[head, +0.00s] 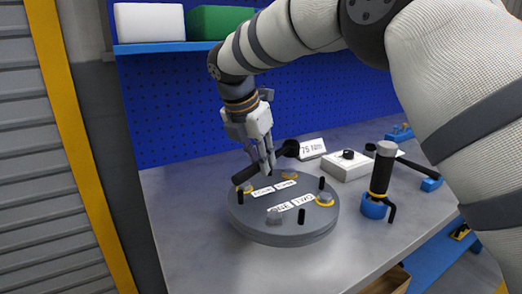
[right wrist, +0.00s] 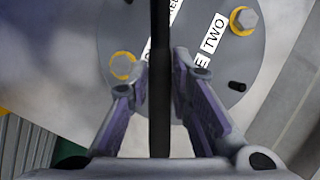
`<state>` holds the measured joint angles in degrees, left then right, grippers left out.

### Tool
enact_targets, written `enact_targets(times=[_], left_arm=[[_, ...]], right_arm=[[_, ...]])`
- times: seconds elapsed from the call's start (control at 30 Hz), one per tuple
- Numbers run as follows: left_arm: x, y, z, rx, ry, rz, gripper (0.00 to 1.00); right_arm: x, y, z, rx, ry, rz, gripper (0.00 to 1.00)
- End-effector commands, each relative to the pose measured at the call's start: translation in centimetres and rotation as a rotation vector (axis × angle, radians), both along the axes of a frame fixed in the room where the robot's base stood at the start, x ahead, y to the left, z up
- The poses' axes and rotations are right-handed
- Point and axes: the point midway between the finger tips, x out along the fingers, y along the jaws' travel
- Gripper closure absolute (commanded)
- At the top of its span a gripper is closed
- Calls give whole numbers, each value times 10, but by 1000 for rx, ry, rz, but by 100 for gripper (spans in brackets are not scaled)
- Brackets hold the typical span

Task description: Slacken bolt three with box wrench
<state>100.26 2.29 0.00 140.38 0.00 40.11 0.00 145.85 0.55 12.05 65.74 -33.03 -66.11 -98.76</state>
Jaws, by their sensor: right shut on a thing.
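The round grey flanged shell (head: 285,236) lies on the table with several bolts, black studs and number labels on top. Bolt three (head: 289,174) appears at its back, by the THREE label (head: 286,184), with a yellow ring. My right gripper (head: 267,168) is shut on the dark box wrench (head: 289,149) above the back of the shell. The wrench slants, its lower left end near the back-left bolt (head: 246,187); I cannot tell whether it touches it. In the right wrist view the wrench (right wrist: 160,80) runs between the fingers, its far end out of frame. My left gripper is out of view.
A 75 Nm card (head: 312,148), a white box with a black knob (head: 347,166) and a black-handled tool in a blue holder (head: 374,207) stand right of the shell. A blue pegboard (head: 170,110) rises behind. The table front (head: 215,255) is clear.

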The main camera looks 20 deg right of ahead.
Motion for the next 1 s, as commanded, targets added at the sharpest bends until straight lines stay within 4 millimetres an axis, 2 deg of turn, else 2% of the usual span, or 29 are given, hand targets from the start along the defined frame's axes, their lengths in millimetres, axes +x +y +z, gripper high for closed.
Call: enact_targets(times=[0.3,1.0], left_arm=[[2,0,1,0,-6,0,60],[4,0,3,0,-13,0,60]], right_arm=[[0,0,-31,-1,0,0,100],[0,0,-30,-1,-2,-1,100]])
